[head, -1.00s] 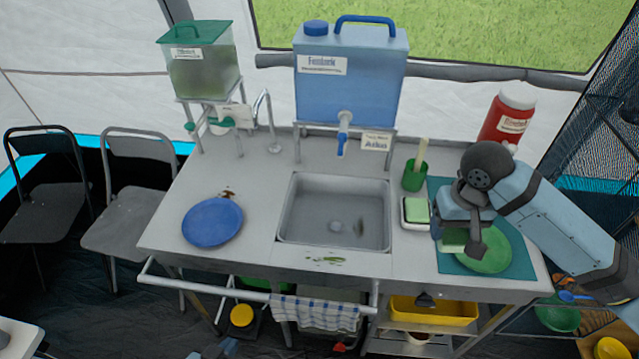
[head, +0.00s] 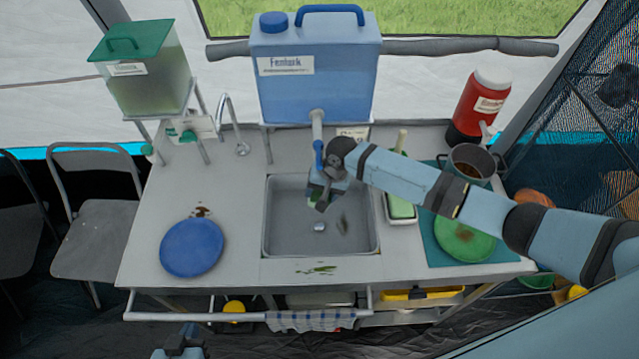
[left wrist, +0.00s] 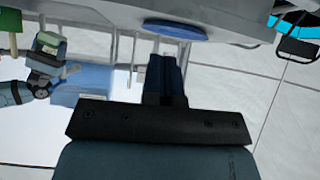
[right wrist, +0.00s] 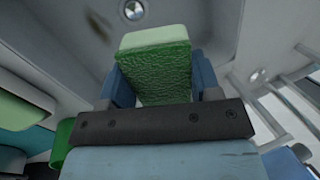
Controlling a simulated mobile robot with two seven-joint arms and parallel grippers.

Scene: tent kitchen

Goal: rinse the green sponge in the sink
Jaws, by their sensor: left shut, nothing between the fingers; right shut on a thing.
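The green sponge (right wrist: 160,75), with a paler end face, is between the fingers of my right gripper (right wrist: 155,80). In the head view my right gripper (head: 322,195) hangs over the sink (head: 290,240), just below the blue tank's tap (head: 318,150); its wrist hides most of the sponge. No water stream is discernible. The sponge and right gripper also show in the left wrist view (left wrist: 48,42). My left gripper (head: 182,340) is shut and empty, low in front of the counter; its closed fingers show in the left wrist view (left wrist: 165,75).
A blue plate (head: 192,248) lies left of the sink, near dark crumbs. Right of it are a dish with a light green block (head: 401,207), a green plate (head: 464,240) on a teal mat, a metal pot (head: 472,162) and a red container (head: 480,105). Green scraps (head: 318,270) lie on the front edge.

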